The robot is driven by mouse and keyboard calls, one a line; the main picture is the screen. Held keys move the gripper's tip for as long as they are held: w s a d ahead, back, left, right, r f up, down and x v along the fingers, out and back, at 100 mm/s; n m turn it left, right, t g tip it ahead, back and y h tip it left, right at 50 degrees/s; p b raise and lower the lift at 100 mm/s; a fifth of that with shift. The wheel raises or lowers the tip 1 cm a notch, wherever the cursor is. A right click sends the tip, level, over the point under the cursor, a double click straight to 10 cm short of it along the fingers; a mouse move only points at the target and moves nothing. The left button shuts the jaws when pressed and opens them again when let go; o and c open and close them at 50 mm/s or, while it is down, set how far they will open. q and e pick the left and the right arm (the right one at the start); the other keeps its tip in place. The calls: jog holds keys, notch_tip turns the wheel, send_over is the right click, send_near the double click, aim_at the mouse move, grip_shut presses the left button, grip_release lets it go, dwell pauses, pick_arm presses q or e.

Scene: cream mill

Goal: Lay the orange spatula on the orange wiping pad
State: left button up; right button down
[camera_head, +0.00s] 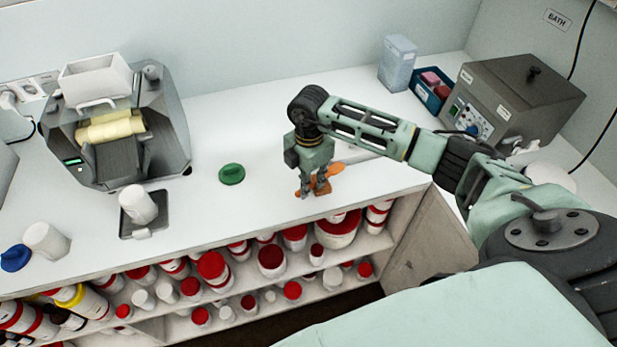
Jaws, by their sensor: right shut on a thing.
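My right gripper (313,190) reaches down to the white worktop near its front edge, right of the green lid. It is shut on the orange spatula (335,170), whose orange parts show on both sides of the fingers. A darker orange-brown patch shows right at the fingertips; I cannot tell whether it is part of the spatula or the orange wiping pad. I cannot make out the pad for certain, and the fingers hide part of this spot. My left gripper is not in view.
A green lid (232,174) lies left of the gripper. A white jar (138,204) stands on a scale, with a roller mill (120,130) behind. A grey bath box (510,100) and blue bin (430,98) stand at right. Shelves below the worktop hold red-lidded jars.

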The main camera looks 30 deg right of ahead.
jog(key=shift+f, duration=0.1)
jog(key=c, duration=1.7)
grip_release()
jog(key=shift+r, duration=0.3)
jog(key=shift+r+b, duration=1.6)
jog(key=shift+r, duration=4.25)
